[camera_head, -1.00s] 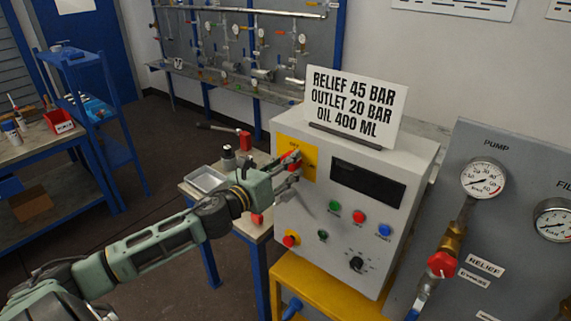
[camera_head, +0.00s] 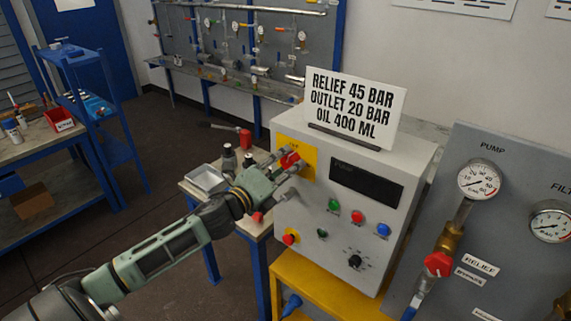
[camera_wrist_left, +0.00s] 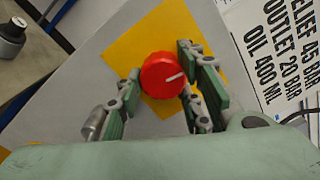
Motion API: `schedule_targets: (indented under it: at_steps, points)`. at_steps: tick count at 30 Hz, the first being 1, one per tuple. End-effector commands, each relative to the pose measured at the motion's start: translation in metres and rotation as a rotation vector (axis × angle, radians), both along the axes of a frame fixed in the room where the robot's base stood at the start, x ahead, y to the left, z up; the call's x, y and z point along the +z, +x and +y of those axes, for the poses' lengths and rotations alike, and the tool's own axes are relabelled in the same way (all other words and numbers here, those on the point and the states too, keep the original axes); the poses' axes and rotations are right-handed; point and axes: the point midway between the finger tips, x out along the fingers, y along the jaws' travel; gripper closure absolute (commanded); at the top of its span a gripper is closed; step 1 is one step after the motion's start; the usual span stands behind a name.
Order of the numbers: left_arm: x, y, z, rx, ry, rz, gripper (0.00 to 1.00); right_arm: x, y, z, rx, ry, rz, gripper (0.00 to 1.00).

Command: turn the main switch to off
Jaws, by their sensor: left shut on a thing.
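The main switch is a red round knob (camera_wrist_left: 163,75) with a white pointer line, on a yellow plate (camera_wrist_left: 127,47) on the front of the grey control box (camera_head: 300,212). In the head view the red knob (camera_head: 289,160) shows between my left gripper's fingers. My left gripper (camera_head: 287,163) is shut on the knob, with fingers on both sides of it. My right gripper is not in view.
The box front also has green (camera_head: 334,205), red (camera_head: 357,216) and blue (camera_head: 383,230) buttons and a black dial (camera_head: 354,261). A sign (camera_head: 352,106) stands on top. A gauge panel (camera_head: 500,220) is at the right, a small table (camera_head: 255,228) at the left.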

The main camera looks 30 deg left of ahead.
Motion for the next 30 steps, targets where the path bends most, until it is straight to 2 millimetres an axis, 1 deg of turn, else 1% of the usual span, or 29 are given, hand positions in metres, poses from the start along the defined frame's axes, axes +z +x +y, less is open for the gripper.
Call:
schedule_targets:
  at_steps: [3,10,27,28,30]
  points:
    - [-0.0015,-0.0001,0.0016,0.005,-0.066,0.009,0.91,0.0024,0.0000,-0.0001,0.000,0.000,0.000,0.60]
    - [-0.0026,-0.0002,0.0008,0.004,-0.148,0.016,0.91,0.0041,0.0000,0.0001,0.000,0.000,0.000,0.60]
    - [-0.0047,-0.0006,-0.0001,0.003,-0.179,0.021,0.91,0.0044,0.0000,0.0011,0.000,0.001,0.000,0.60]
    - [-0.0047,-0.0006,-0.0001,0.003,-0.179,0.021,0.64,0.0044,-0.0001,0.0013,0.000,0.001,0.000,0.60]
    - [-0.0047,-0.0006,-0.0003,0.003,-0.178,0.021,0.58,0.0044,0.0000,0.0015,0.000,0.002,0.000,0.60]
